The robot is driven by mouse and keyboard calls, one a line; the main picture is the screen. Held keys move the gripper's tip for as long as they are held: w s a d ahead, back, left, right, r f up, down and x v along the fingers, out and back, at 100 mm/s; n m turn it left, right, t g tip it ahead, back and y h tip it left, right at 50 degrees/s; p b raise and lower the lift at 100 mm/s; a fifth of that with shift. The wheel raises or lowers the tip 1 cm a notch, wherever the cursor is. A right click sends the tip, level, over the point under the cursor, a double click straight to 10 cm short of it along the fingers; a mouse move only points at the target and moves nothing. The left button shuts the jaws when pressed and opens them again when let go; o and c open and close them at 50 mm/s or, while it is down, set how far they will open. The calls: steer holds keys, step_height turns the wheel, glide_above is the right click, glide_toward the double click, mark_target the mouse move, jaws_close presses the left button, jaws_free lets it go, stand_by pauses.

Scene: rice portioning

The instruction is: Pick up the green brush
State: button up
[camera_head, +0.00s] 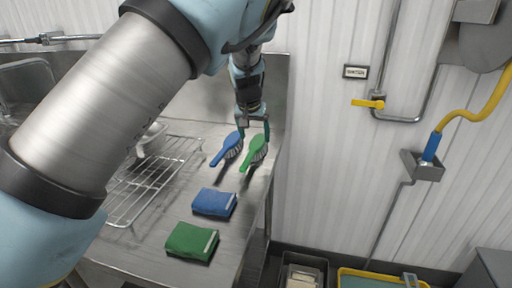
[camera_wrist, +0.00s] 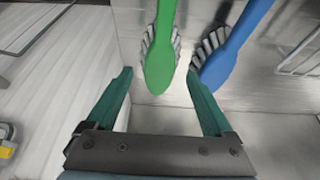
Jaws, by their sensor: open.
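The green brush (camera_head: 254,151) lies on the steel counter, to the right of a blue brush (camera_head: 229,148). My gripper (camera_head: 253,130) is at the far ends of the brushes, pointing down at the counter. In the wrist view the green brush (camera_wrist: 160,60) stands between the lines of my two open fingers (camera_wrist: 160,85), its rounded head reaching into the gap. The blue brush (camera_wrist: 228,50) is close on the right, near the right finger's tip. The fingers are apart and hold nothing. Whether a finger touches either brush cannot be told.
A blue cloth or pad (camera_head: 213,203) and a green one (camera_head: 191,242) lie nearer on the counter (camera_head: 160,262). A wire rack (camera_head: 140,195) is on the left. A wall stands close behind and right of the counter; bins (camera_head: 375,279) are on the floor.

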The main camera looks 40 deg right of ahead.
mark_target(256, 144)
steer(key=shift+p+x, duration=1.35)
steer(key=shift+x, duration=1.55)
steer(key=shift+s+a, duration=0.1)
jaws_close()
